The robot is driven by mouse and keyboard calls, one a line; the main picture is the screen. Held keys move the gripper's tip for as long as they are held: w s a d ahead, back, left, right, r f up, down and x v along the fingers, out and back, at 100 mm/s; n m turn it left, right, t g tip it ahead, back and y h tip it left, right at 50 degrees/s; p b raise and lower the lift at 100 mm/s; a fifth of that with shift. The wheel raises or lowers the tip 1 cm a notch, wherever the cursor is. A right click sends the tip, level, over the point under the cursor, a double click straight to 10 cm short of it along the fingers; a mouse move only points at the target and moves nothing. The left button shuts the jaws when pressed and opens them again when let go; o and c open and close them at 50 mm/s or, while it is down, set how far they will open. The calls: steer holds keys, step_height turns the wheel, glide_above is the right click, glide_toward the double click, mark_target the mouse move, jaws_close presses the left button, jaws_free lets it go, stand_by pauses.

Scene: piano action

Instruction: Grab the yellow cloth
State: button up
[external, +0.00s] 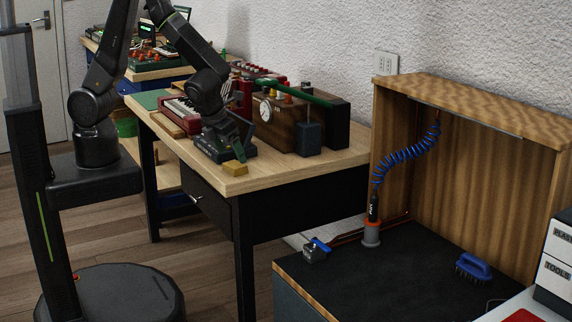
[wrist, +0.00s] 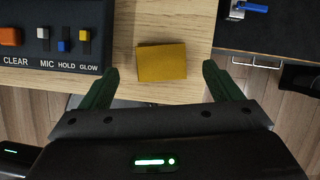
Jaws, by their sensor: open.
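The yellow cloth (external: 235,168) is a small folded rectangle lying flat near the front corner of the wooden table (external: 270,178). In the wrist view the cloth (wrist: 161,62) lies at the centre, close to the table's front edge. My gripper (wrist: 158,80) is open, its green fingers on either side of the cloth's near end and apart from it. In the external view my gripper (external: 236,150) hangs just over the table beside the cloth. Nothing is between the fingers that I can see.
A dark control panel (wrist: 55,30) with coloured switches sits just left of the cloth. A wooden box with a dial (external: 275,122) and a dark blue block (external: 308,138) stand behind. A separate dark workbench (external: 400,270) is at right. Bare tabletop surrounds the cloth's right side.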

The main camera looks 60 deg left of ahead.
mark_target(235, 164)
steer(key=shift+x, duration=1.95)
steer(key=shift+s+d, duration=0.15)
steer(key=shift+s, duration=0.05)
steer(key=c, duration=1.1)
steer(key=shift+o, duration=0.2)
steer(key=shift+r, duration=0.1)
